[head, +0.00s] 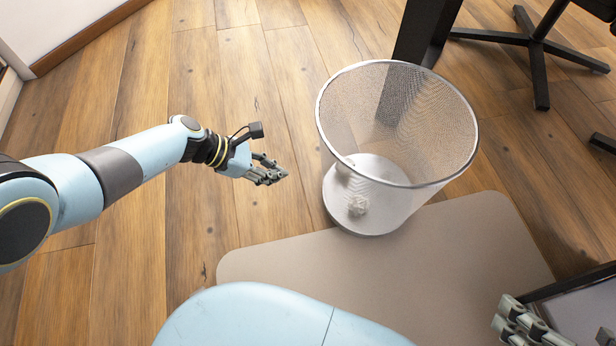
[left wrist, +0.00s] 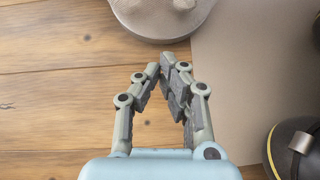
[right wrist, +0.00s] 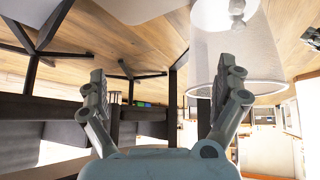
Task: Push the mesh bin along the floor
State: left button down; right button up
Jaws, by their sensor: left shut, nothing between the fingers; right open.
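The silver mesh bin (head: 430,135) stands upright in the head view, partly on a beige mat and partly on the wood floor. A crumpled white ball (head: 357,206) and another pale lump lie in its bottom. My left gripper (head: 272,172) is shut and empty, left of the bin with a gap between. The bin's base (left wrist: 150,30) shows ahead of its fingertips (left wrist: 158,68) in the left wrist view. My right gripper (head: 512,318) is at the lower right, apart from the bin. In the right wrist view it is open (right wrist: 165,75), with the bin (right wrist: 250,62) beyond it.
The beige mat (head: 450,255) lies in front of and under part of the bin. A dark desk leg (head: 425,30) stands just behind the bin. A black chair base (head: 535,45) is at the upper right. The wood floor (head: 130,240) is open on the left.

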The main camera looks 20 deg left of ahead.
pick_arm(q)
jog(key=w+d+f+b, duration=0.3)
jog(key=d, duration=0.3)
jog(key=shift+w+d+f+b, duration=0.3)
jog(key=shift+d, duration=0.05)
pick_arm(e)
jog(key=shift+w+a+r+n+t+y, duration=0.1)
jog(key=shift+w+a+r+t, duration=0.15)
jog(key=shift+t, duration=0.8)
jog(key=shift+w+a+r+n+t+y, duration=0.1)
jog(key=shift+w+t, duration=0.2)
jog(key=shift+t, duration=0.7)
jog(key=shift+w+a+r+n+t+y, duration=0.1)
jog(key=shift+w+a+r+t, duration=0.15)
jog(key=shift+t, duration=0.8)
jog(key=shift+w+d+f, duration=0.1)
